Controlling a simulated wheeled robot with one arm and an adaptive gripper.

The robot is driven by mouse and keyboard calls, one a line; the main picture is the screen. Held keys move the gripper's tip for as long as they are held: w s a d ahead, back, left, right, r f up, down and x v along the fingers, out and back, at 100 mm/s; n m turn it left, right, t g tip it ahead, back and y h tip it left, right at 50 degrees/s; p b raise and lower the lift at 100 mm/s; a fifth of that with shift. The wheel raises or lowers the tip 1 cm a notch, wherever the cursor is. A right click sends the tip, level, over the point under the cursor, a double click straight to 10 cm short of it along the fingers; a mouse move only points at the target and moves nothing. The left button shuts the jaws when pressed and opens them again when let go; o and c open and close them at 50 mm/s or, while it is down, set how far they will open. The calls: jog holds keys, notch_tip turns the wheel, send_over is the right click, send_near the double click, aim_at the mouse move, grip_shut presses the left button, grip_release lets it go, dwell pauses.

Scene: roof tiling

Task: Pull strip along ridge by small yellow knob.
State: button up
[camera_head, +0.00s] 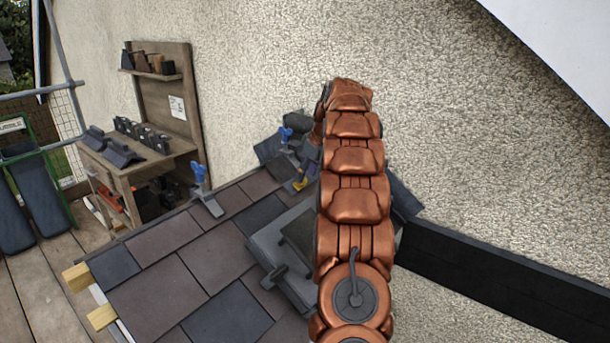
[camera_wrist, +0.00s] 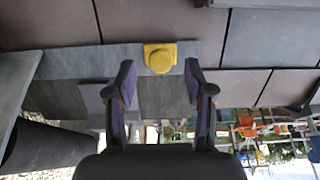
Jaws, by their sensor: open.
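The small yellow knob (camera_wrist: 160,58) shows at the top middle of the wrist view, on the end of a grey strip (camera_wrist: 95,57) that runs left along the edge of the brown tiles. My gripper (camera_wrist: 160,72) is open, with one dark finger on each side just below the knob. Nothing shows between the fingers that they grip. In the head view the yellow knob (camera_head: 300,183) is a small spot left of my copper arm. My arm hides part of the ridge, and my gripper is mostly hidden there.
Two blue-handled clamps (camera_head: 201,175) (camera_head: 286,134) stand up at the roof's upper edge. A wooden workbench (camera_head: 135,165) with dark ridge pieces stands at the left. Slate tiles (camera_head: 165,240) cover the roof. A dark beam (camera_head: 500,275) runs along the wall at right.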

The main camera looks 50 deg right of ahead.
jog(key=shift+x, duration=0.9)
grip_shut()
